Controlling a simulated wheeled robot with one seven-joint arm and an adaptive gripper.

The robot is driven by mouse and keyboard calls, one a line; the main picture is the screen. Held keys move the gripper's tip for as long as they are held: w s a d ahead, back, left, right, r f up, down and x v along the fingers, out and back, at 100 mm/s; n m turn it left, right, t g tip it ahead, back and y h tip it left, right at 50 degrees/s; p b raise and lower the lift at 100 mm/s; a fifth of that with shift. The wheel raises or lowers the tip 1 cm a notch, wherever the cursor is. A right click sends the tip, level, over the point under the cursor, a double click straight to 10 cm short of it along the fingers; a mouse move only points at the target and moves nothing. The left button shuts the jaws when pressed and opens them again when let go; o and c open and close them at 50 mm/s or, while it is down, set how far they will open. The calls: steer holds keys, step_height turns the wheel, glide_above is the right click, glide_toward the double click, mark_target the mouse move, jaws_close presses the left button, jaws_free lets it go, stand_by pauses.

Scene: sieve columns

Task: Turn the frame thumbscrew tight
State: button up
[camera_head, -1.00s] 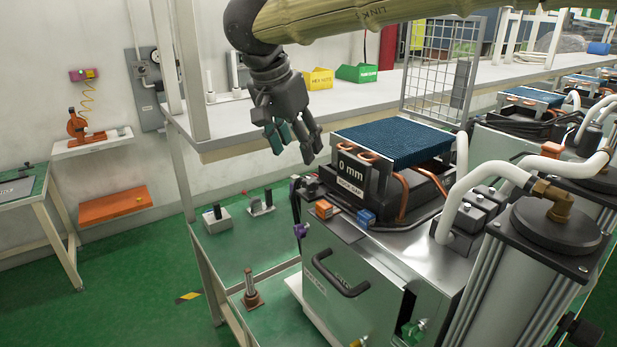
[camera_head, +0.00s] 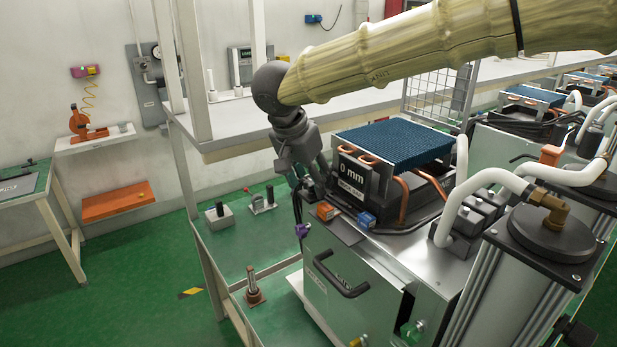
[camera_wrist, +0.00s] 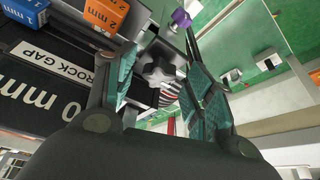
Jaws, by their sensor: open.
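The frame thumbscrew appears to be the dark grey star-shaped knob (camera_wrist: 158,68) in the wrist view. It sits between the teal-padded fingers of my gripper (camera_wrist: 161,85), with gaps on both sides. In the head view my gripper (camera_head: 308,178) points down at the left edge of the machine's frame, beside the "0 mm" rock gap block (camera_head: 357,176). The knob cannot be made out there behind my gripper. My gripper is open and holds nothing. How deep the knob lies between the pads is hard to tell.
An orange block (camera_head: 326,211) and a blue block (camera_head: 366,219) lie on the machine top close to my gripper. A purple knob (camera_wrist: 181,18) is also near. The blue sieve bed (camera_head: 395,143) rises to the right. Dark cables hang down the machine's left side.

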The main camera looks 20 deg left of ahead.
steer(key=c, duration=1)
steer(key=shift+r+p, duration=0.15)
steer(key=shift+p, duration=0.35)
